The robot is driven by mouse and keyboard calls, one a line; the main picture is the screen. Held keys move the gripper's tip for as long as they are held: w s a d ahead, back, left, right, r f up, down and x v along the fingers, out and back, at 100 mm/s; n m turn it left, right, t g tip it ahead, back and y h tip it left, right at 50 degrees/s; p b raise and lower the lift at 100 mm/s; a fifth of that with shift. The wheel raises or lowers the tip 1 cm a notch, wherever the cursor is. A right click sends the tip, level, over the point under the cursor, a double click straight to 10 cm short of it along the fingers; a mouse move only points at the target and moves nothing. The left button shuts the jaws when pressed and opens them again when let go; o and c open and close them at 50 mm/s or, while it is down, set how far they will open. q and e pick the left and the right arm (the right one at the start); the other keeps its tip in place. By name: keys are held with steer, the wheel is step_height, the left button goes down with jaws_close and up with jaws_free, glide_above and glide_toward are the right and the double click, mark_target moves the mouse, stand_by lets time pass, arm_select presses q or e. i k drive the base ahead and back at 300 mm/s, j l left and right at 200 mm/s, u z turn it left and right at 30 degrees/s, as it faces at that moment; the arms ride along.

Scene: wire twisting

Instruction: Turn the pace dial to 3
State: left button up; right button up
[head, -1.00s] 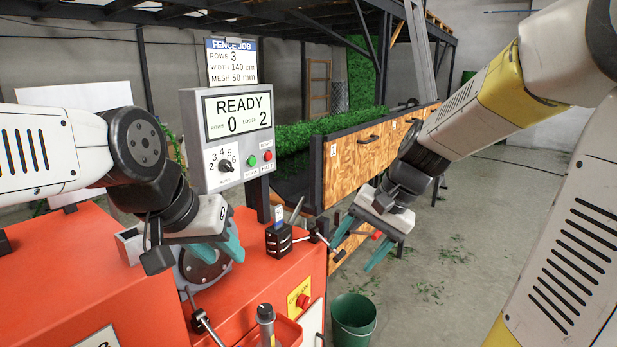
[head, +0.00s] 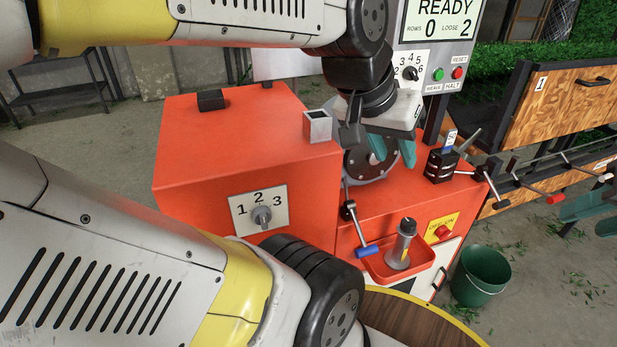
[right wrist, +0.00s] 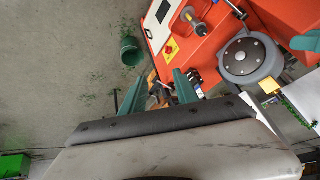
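A dial with a grey knob (head: 262,216) sits on a white plate marked 1, 2 and 3 on the front of the red machine, in the head view. Its pointer seems to face up near 2, but it is small. A second dial, with a black knob (head: 410,73) and higher numbers, is on the grey control panel. My left gripper (head: 393,153) is open and empty, in front of the round grey flange, right of and above the 1-2-3 dial. My right gripper (head: 590,213) is at the right edge; the right wrist view (right wrist: 160,90) shows it open and empty.
The red machine (head: 215,140) fills the middle. A red tray (head: 428,262) holds a grey tool, with a blue-handled lever (head: 368,251) beside it. A green bucket (head: 481,276) stands on the floor. My left arm crosses the upper left and lower left.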

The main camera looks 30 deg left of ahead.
mark_target(261, 215)
steer(key=u, duration=0.45)
steer(key=j+u, duration=0.1)
steer(key=u, duration=0.8)
steer(key=i+j+u, duration=0.1)
steer(key=u, duration=0.3)
steer(key=k+j, duration=0.7)
steer(key=k, duration=0.2)
steer(key=k+j, duration=0.35)
steer(key=i, duration=0.25)
